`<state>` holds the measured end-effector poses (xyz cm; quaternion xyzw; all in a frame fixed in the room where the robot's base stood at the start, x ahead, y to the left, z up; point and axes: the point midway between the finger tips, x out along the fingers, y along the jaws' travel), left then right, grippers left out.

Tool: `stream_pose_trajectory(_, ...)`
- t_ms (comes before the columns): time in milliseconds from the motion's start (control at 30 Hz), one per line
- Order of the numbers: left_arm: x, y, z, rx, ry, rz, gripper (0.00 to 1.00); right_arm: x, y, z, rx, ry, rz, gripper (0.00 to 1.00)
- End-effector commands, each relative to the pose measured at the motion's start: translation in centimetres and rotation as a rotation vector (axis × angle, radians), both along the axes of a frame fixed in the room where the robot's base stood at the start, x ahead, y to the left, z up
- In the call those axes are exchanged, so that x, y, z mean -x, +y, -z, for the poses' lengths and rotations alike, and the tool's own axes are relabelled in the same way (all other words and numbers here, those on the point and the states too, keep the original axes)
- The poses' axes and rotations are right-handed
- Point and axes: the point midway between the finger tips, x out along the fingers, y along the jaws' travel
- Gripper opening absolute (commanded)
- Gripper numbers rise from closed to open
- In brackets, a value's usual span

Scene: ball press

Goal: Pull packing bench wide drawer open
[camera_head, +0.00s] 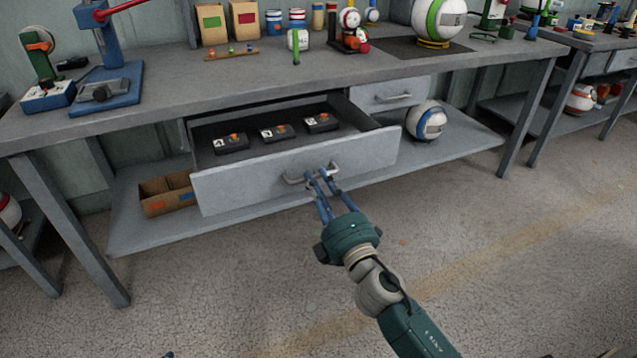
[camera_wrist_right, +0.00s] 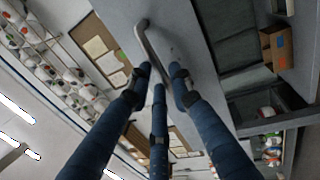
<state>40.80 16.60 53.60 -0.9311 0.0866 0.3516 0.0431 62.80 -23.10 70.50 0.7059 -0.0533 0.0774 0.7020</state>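The wide drawer (camera_head: 290,177) of the grey packing bench (camera_head: 240,82) stands pulled out, its inside in plain view. Several black boxes with orange knobs (camera_head: 274,133) lie in it. Its metal handle (camera_head: 295,180) is at the middle of the front; it also shows in the right wrist view (camera_wrist_right: 143,38). My right gripper (camera_head: 321,177) reaches up from the lower right, its blue fingers closed about the handle bar; the exact contact is partly hidden. Only a small dark blue tip, probably of my left gripper (camera_head: 168,354), shows at the bottom edge.
A smaller drawer (camera_head: 392,92) is shut to the right. Below it a white and blue ball (camera_head: 426,121) rests on the lower shelf (camera_head: 470,140). A cardboard box (camera_head: 167,195) sits on that shelf at the left. The floor before the bench is clear.

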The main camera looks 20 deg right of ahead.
Motion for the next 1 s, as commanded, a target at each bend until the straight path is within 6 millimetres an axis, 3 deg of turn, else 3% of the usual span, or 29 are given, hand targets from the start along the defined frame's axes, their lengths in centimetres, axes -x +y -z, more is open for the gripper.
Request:
stream_pose_trajectory(333, 0.0, -0.1, -0.1, 0.001, -0.003, 0.002, 0.4, 0.1, 0.0, 0.0, 0.0, 0.0, 0.0, 0.35)
stream_pose_trajectory(467, 0.0, -0.1, -0.1, 0.001, -0.002, 0.002, 0.4, 1.0, 0.0, 0.4, -0.002, 0.003, 0.001, 0.35)
stream_pose_trajectory(800, 0.0, -0.1, 0.0, 0.001, -0.002, 0.001, 0.4, 7.8, -0.3, 1.6, -0.006, 0.005, 0.004, 0.35)
stream_pose_trajectory(1000, 0.0, 0.0, 0.0, 0.001, -0.001, 0.001, 0.4, 10.8, -0.4, 2.2, -0.004, 0.003, 0.002, 0.35)
